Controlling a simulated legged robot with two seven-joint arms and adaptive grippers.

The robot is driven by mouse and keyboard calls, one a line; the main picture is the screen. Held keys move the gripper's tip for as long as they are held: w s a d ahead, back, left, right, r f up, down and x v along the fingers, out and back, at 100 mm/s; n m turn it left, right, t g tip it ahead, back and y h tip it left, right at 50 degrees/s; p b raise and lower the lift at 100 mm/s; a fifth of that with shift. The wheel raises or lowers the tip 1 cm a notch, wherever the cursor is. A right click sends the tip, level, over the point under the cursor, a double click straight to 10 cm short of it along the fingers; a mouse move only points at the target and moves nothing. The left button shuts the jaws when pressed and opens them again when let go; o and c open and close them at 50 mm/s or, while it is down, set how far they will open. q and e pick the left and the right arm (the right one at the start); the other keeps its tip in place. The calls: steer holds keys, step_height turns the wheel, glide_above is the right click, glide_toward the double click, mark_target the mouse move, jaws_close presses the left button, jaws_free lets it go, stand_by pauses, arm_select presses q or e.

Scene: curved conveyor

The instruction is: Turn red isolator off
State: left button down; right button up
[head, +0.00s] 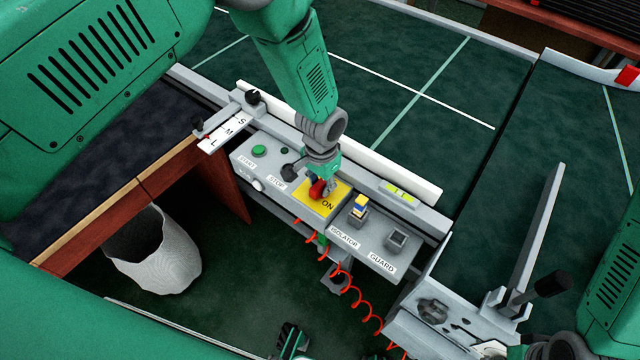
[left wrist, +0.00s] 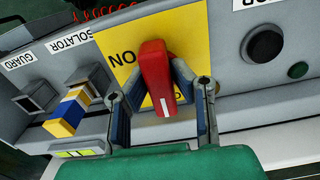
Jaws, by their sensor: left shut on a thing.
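The red isolator handle (head: 317,189) sits on a yellow plate (head: 340,190) on the grey control panel. The word ON shows on the plate's right part in the head view. The red handle also shows in the left wrist view (left wrist: 156,75), between my fingers, with a white mark on its near end. That end points down in the picture, while ON is to the left. My left gripper (head: 323,186) is shut on the handle, a finger on each side (left wrist: 162,98). The fingers hide part of the plate. My right gripper is not clearly seen; part of my right arm shows at the right edge.
The panel also carries a green start button (head: 259,151), a blue, yellow and white padlock-like piece (head: 360,206) by the ISOLATOR label and a grey square socket (head: 397,238) by GUARD. A red coiled cable (head: 352,286) hangs below. A white bin (head: 160,255) stands at left.

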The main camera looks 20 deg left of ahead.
arm_select(q)
steer(key=shift+w+d+r+n, duration=0.15)
steer(key=shift+w+r+n, duration=0.05)
steer(key=shift+w+n, duration=0.2)
steer(key=c, duration=1.4)
jaws_free()
steer(key=shift+f, duration=0.1)
steer(key=shift+s, duration=0.1)
steer(key=shift+r, duration=0.3)
step_height(320, 180, up, 11)
steer(key=shift+r, duration=0.15)
